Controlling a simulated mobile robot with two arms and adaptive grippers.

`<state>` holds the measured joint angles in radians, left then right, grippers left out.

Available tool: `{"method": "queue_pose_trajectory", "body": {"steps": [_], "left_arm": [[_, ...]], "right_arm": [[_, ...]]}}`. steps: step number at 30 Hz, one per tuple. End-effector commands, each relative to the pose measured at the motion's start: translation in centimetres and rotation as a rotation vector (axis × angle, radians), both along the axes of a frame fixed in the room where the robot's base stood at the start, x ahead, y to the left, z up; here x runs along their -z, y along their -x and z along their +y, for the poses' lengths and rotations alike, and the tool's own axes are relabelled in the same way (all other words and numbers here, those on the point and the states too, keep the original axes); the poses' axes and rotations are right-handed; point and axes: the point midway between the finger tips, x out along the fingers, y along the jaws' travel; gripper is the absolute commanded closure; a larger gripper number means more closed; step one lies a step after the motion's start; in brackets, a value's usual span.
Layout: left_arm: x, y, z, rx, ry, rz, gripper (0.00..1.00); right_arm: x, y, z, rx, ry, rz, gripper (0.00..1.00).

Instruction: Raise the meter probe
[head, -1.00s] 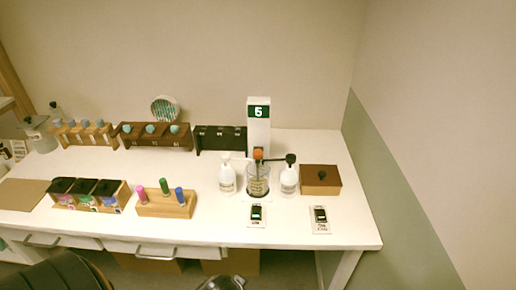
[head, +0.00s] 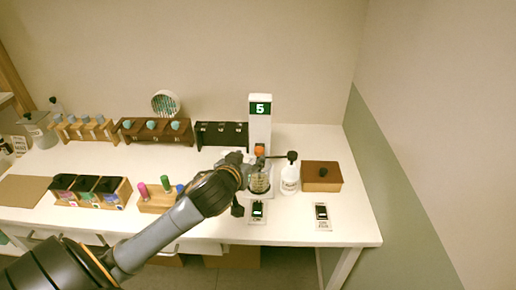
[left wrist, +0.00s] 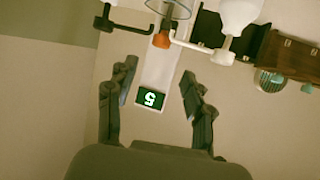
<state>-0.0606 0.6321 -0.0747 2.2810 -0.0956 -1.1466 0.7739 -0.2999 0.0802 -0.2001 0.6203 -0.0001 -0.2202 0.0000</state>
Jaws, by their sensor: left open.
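The meter is a white upright column (head: 260,128) with a green display reading 5 (head: 260,108). An orange part (head: 259,150), apparently the probe's top, sits low at its front above a clear beaker (head: 260,184). In the left wrist view, which looks upside down, the orange part (left wrist: 161,41), the display (left wrist: 150,99) and part of the beaker (left wrist: 170,8) show. My left gripper (head: 240,168) is beside the beaker and orange part. Its fingers (left wrist: 158,76) are apart, with nothing held between them. The probe's lower end is unclear. My right gripper is not in view.
Another white pump bottle is mostly hidden behind my arm. A brown box (head: 321,176) and labelled device (head: 322,214) are at right. Bottle racks (head: 152,131) line the back; coloured tubes (head: 166,185) stand left.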

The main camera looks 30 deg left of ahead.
Motion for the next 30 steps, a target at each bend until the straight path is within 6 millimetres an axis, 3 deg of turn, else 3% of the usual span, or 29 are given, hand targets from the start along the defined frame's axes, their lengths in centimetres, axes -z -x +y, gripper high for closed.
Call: {"method": "queue_pose_trajectory", "body": {"steps": [9, 15, 28, 29, 30], "left_arm": [[2.2, -5.6, 1.7, -0.001, -0.001, 0.002, 0.48], [3.2, -7.7, 2.3, -0.001, -0.001, 0.002, 0.48], [3.7, -8.5, 2.5, 0.001, 0.0, 0.001, 0.48], [3.7, -8.5, 2.5, 0.001, 0.0, 0.001, 0.5], [3.7, -8.5, 2.5, 0.001, 0.0, 0.002, 0.58]], "right_arm": [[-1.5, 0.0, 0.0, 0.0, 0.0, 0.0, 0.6], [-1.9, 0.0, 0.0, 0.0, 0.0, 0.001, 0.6], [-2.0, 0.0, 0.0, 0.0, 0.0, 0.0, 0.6], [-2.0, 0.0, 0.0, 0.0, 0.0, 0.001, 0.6], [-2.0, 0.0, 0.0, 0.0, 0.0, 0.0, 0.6]]}}
